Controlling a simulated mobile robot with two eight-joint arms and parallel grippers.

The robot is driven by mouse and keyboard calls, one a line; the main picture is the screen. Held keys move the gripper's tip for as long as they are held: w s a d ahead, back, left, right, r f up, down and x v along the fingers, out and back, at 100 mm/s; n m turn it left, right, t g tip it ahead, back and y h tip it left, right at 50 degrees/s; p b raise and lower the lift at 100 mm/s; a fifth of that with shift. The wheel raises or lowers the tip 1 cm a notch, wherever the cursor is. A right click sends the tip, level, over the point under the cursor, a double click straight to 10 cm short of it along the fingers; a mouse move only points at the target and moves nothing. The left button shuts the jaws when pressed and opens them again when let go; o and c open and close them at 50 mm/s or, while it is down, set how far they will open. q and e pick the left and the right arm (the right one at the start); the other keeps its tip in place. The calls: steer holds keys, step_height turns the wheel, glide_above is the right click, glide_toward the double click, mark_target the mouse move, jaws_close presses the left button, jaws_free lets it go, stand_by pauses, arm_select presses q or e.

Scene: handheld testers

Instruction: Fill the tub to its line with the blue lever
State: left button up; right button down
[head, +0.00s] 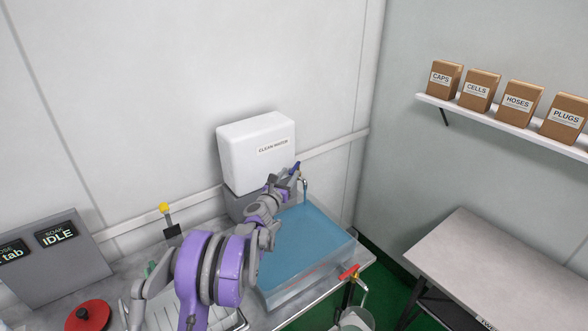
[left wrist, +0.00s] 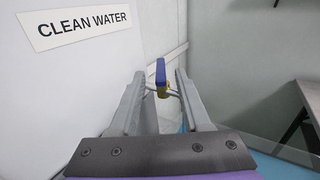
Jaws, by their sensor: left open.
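The blue lever (head: 297,165) sits at the tap on the front of the white clean water tank (head: 250,150). In the left wrist view the blue lever (left wrist: 160,72) stands upright above a brass-coloured fitting. My left gripper (head: 286,177) is at the lever; its open fingers (left wrist: 160,88) appear on either side of the lever and fitting. I cannot tell whether they touch. The clear tub (head: 300,289) stands below the spout and holds blue water (head: 305,240). My right gripper is out of view.
A red lever (head: 349,271) is at the tub's front right, above a clear vessel (head: 355,320). A yellow-topped lever (head: 165,208), grey display panel (head: 50,255) and red round object (head: 88,315) are at left.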

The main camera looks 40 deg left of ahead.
arm_select(q)
steer(key=shift+x, duration=1.7)
jaws_close()
